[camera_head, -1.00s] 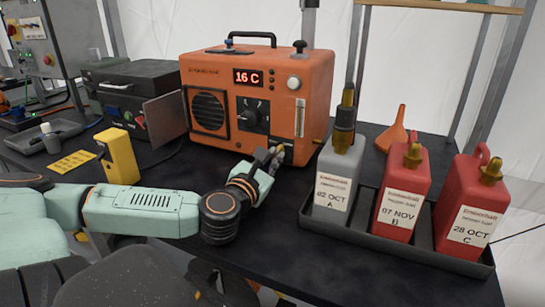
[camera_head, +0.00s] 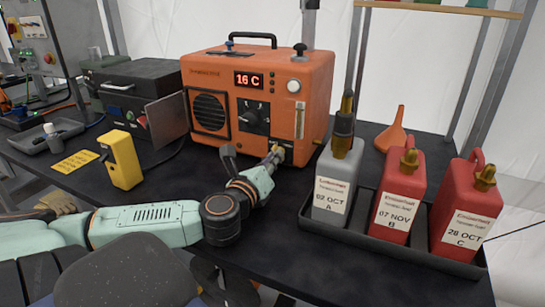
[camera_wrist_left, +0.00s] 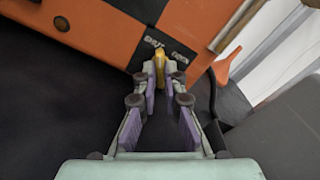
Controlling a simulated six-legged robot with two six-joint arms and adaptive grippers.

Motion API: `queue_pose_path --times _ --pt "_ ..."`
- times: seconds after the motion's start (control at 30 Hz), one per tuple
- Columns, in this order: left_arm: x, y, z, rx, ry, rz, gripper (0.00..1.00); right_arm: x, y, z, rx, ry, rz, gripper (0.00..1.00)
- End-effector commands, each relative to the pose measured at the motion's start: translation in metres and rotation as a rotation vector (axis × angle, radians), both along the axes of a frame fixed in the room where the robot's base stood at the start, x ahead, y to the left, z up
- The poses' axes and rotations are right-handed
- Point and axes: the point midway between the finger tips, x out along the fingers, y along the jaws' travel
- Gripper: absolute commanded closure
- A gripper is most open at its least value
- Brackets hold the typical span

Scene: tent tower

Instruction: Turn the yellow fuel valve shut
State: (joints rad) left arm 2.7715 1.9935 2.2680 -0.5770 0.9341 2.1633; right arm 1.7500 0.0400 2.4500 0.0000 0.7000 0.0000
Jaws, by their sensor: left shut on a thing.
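The orange heater (camera_head: 258,95) stands on the dark table, its display reading 16 C. The yellow fuel valve (camera_wrist_left: 160,60) sits on a black plate low on its front; in the left wrist view it lies between the fingertips. My left gripper (camera_wrist_left: 159,76) reaches the valve and is shut on it. In the head view the gripper (camera_head: 275,155) is at the heater's lower right front corner, and the valve is mostly hidden by the fingers. My right gripper does not show clearly in either view.
A dark tray (camera_head: 415,250) right of the heater holds a grey can (camera_head: 338,180) and two red cans (camera_head: 398,200). An orange funnel (camera_head: 391,132) stands behind them. A yellow handheld device (camera_head: 121,160) stands at left.

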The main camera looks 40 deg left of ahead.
Motion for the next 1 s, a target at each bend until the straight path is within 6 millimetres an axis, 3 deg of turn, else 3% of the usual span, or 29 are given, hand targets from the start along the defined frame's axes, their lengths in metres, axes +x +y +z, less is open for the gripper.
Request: queue_pose_path --times 0.4,1.0 --pt "-0.0001 -0.0005 -0.0001 -0.200 -0.062 -0.002 1.00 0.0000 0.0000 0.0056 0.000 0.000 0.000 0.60" --pt "0.0000 -0.0006 -0.0005 -0.240 -0.075 -0.002 1.00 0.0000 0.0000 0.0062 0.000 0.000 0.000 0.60"
